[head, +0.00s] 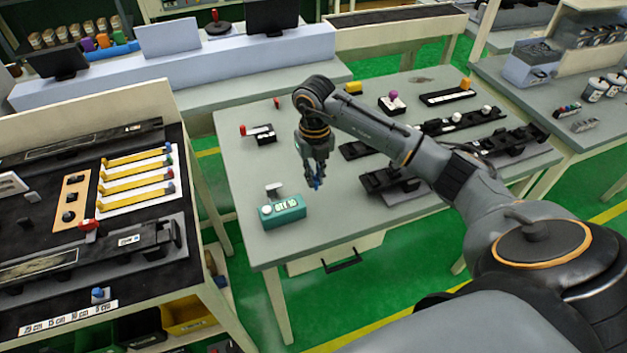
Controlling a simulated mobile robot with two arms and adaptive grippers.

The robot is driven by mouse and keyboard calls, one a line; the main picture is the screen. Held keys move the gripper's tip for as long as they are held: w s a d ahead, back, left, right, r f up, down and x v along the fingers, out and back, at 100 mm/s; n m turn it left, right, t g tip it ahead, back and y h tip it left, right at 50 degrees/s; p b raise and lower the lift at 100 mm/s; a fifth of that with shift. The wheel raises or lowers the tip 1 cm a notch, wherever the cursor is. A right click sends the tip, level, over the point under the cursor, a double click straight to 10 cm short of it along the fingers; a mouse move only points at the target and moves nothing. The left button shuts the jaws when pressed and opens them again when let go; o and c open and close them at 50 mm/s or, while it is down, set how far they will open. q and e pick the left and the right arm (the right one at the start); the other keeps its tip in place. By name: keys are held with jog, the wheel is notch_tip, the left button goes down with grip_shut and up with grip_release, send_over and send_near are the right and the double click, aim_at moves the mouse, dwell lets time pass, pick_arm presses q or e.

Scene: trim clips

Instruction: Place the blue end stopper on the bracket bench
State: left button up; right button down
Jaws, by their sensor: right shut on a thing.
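My right gripper (316,180) is shut on a small blue piece, the blue end stopper (317,184), which shows between its fingertips. The gripper points down over the grey-topped bench (330,235) in the middle of the view. This looks like the bracket bench, but no label confirms it. I cannot tell whether the stopper touches the top or hangs just above it. Most of the stopper is hidden by the fingers. My left gripper is out of view.
A teal box (283,211) stands near the bench's front left corner. Black fixtures (395,183) lie to the right of the gripper. A red-handled tool (258,131) lies farther back. Bare top lies around the gripper. A dark bench (140,260) with yellow strips stands at left.

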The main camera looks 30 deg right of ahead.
jog(key=shift+w+f, duration=0.3)
jog(key=shift+f, duration=0.05)
notch_tip(320, 180, down, 2)
jog(key=shift+a+f+p, duration=0.1)
jog(key=shift+p, duration=0.8)
jog(key=shift+f, duration=0.4)
jog(key=shift+f, duration=0.15)
jog(key=c, duration=1.4)
grip_release()
jog(key=shift+c, duration=0.2)
